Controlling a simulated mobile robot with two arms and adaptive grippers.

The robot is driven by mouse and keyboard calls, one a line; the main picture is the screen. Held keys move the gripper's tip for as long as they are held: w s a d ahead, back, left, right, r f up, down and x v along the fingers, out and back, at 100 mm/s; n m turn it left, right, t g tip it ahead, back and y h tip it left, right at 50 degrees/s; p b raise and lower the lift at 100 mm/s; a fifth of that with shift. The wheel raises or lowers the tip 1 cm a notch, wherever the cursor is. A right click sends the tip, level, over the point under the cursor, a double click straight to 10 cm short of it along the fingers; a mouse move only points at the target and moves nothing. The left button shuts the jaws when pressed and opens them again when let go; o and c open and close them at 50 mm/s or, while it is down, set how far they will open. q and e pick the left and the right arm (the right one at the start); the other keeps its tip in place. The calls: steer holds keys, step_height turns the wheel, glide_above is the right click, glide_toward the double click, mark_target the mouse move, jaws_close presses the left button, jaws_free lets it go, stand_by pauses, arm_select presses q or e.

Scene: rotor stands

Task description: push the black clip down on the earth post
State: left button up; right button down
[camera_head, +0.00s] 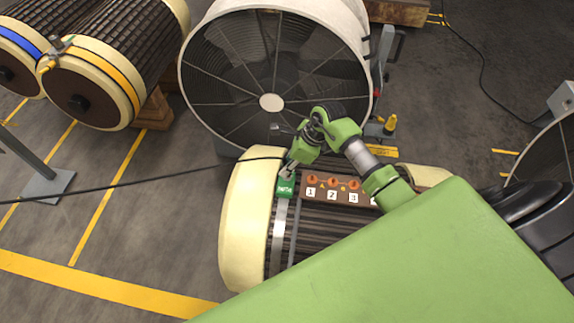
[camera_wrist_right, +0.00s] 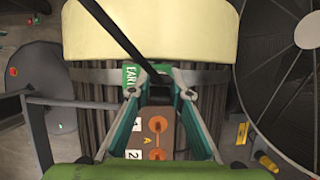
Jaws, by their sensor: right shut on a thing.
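My right gripper (camera_head: 288,172) is over the near rotor's left end, beside the green earth label (camera_head: 286,187). In the right wrist view, its fingertips (camera_wrist_right: 160,90) stand apart with a dark piece between them, where the black cable (camera_wrist_right: 112,32) ends. I take this piece to be the black clip (camera_wrist_right: 158,79), and the gripper is shut on it. The green label (camera_wrist_right: 130,76) shows just left of the fingertips. The earth post is hidden behind the clip and fingers, so I cannot tell whether the clip touches it. My left gripper is not in view.
A brown terminal board (camera_head: 336,190) with orange posts and number cards lies right of the label. A large caged fan (camera_head: 270,65) stands close behind. The black cable (camera_head: 140,184) runs off left. Other rotors (camera_head: 115,65) stand at upper left.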

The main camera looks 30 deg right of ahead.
steer(key=shift+f+b, duration=0.5)
steer(key=shift+f, duration=0.05)
steer(key=c, duration=1.8)
jaws_free()
steer(key=v, duration=1.2)
steer(key=shift+r, duration=0.1)
steer(key=shift+a, duration=0.1)
